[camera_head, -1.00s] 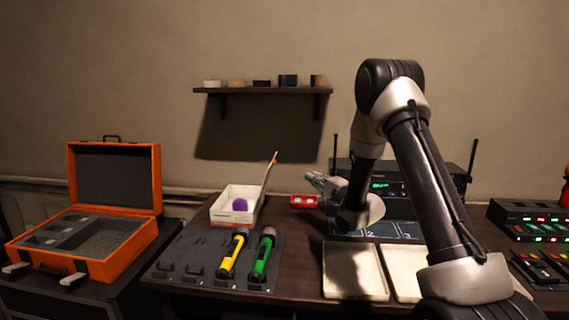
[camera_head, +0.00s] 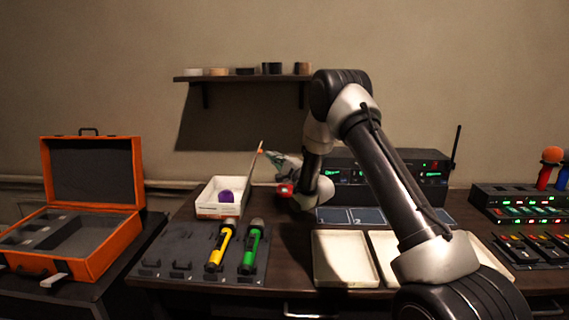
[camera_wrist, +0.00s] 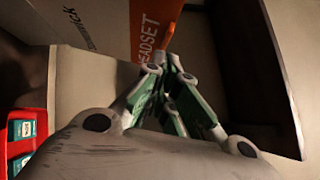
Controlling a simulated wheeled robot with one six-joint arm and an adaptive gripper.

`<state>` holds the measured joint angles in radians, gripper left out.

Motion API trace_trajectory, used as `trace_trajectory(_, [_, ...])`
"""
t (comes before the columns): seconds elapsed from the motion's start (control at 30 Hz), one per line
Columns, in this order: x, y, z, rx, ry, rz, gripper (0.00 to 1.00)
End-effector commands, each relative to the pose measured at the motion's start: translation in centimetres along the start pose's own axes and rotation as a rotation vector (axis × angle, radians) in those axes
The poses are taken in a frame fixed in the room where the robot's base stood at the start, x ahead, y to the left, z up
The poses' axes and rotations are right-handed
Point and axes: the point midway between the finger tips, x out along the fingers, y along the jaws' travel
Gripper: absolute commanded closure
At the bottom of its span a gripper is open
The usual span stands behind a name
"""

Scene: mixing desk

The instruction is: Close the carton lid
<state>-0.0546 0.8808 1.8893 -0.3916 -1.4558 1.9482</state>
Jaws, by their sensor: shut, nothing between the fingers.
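The open carton (camera_head: 206,211) is a white box left of centre on the desk, with a purple ball-like item (camera_head: 227,196) inside. Its lid (camera_head: 254,167) stands steeply up from the box's right side, seen nearly edge-on. In the wrist view the lid (camera_wrist: 112,28) is a large grey-white panel with an orange band reading "HEADSET". My gripper (camera_head: 266,154) is at the right of the lid, near its upper edge. In the wrist view my gripper (camera_wrist: 168,68) has its green-and-grey fingers shut and empty, close to the lid. I cannot tell whether they touch it.
A red item (camera_head: 284,190) lies right of the carton, under my arm. Yellow (camera_head: 221,247) and green (camera_head: 252,248) microphones lie in front on a dark rack (camera_head: 180,250). An open orange case (camera_head: 122,240) stands left. A wall shelf (camera_head: 240,78) hangs above; receivers (camera_head: 400,170) stand right.

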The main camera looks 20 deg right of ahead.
Motion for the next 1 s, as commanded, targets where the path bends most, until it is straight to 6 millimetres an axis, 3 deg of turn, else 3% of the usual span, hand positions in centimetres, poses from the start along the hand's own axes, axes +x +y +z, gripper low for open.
trace_trajectory(0.67, [1.0, -0.2, 1.1, -0.012, 0.000, 0.010, 1.00])
trace_trajectory(1.0, [3.2, -1.0, 3.3, -0.132, -0.002, 0.128, 1.00])
